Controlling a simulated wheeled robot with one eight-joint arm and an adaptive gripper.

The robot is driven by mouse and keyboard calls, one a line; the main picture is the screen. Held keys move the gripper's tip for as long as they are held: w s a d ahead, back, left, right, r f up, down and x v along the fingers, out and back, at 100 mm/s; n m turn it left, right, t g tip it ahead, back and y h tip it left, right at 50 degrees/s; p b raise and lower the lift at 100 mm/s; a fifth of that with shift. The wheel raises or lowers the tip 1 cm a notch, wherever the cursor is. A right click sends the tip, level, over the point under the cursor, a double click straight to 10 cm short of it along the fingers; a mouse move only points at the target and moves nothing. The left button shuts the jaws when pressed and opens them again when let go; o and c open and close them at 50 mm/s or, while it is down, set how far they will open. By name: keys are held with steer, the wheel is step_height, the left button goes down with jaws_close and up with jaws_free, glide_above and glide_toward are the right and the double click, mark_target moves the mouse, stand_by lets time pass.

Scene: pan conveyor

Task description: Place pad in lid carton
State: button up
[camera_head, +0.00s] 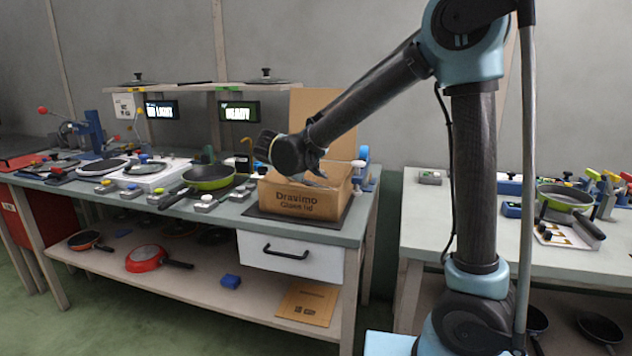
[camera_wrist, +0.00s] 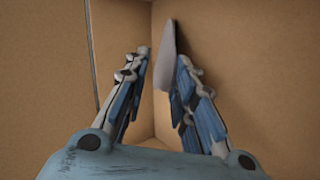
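The lid carton (camera_head: 300,200) is an open brown cardboard box lettered "Dravimo" with a raised back flap. It stands on a dark mat at the right end of the left bench. My gripper (camera_head: 318,180) reaches down into its opening. In the wrist view my gripper (camera_wrist: 163,62) has its two fingers apart, with brown cardboard walls around them. A thin grey piece (camera_wrist: 165,52), perhaps the pad, stands on edge between the fingertips, closer to the right finger. I cannot tell whether it touches that finger. The pad cannot be made out in the head view.
A green pan (camera_head: 208,178) stands left of the carton, with small switch boxes between. A blue and white device (camera_head: 362,165) is close on the carton's right. A shelf (camera_head: 200,87) with lids is behind. A second bench (camera_head: 480,215) stands right, across a gap.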

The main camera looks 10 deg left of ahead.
steer(key=v, duration=1.2)
stand_by(0.3)
